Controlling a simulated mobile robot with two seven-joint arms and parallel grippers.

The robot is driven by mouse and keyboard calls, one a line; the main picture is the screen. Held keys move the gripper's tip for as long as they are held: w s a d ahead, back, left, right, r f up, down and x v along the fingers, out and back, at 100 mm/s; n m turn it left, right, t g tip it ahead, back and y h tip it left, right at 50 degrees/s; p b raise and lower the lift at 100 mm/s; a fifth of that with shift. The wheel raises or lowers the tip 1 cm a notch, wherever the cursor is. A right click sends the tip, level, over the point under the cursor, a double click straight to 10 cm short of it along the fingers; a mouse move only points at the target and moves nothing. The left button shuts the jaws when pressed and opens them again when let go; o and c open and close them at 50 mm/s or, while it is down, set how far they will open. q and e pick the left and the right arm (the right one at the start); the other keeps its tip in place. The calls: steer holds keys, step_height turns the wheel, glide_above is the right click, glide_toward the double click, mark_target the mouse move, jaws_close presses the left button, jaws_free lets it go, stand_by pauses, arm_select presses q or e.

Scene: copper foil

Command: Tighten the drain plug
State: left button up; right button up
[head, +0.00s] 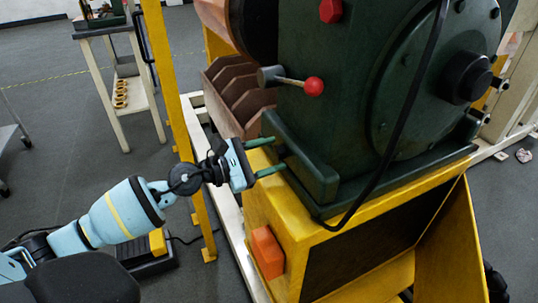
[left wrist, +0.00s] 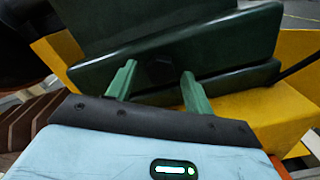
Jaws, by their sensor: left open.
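The dark hexagonal drain plug (left wrist: 159,71) sits low on the face of the green gear housing in the left wrist view. In the head view the plug cannot be made out. My left gripper (head: 277,154) is open, with its green fingers reaching to the lower left side of the green housing (head: 330,95). In the left wrist view the left gripper's fingertips (left wrist: 158,74) stand on either side of the plug, apart from each other. I cannot tell whether they touch it. My right gripper is not in view.
The housing stands on a yellow frame (head: 259,205) with an orange block (head: 267,251) on its side. A red-knobbed lever (head: 314,86) sticks out above the gripper. A black hose (head: 400,100) hangs in front. A yellow post (head: 165,75) and a cart (head: 112,90) are at left.

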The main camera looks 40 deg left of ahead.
arm_select(q)
steer(key=b+v, duration=0.2)
steer(key=v, duration=0.5)
steer(key=shift+s+a, duration=0.2)
steer(key=shift+s, duration=0.1)
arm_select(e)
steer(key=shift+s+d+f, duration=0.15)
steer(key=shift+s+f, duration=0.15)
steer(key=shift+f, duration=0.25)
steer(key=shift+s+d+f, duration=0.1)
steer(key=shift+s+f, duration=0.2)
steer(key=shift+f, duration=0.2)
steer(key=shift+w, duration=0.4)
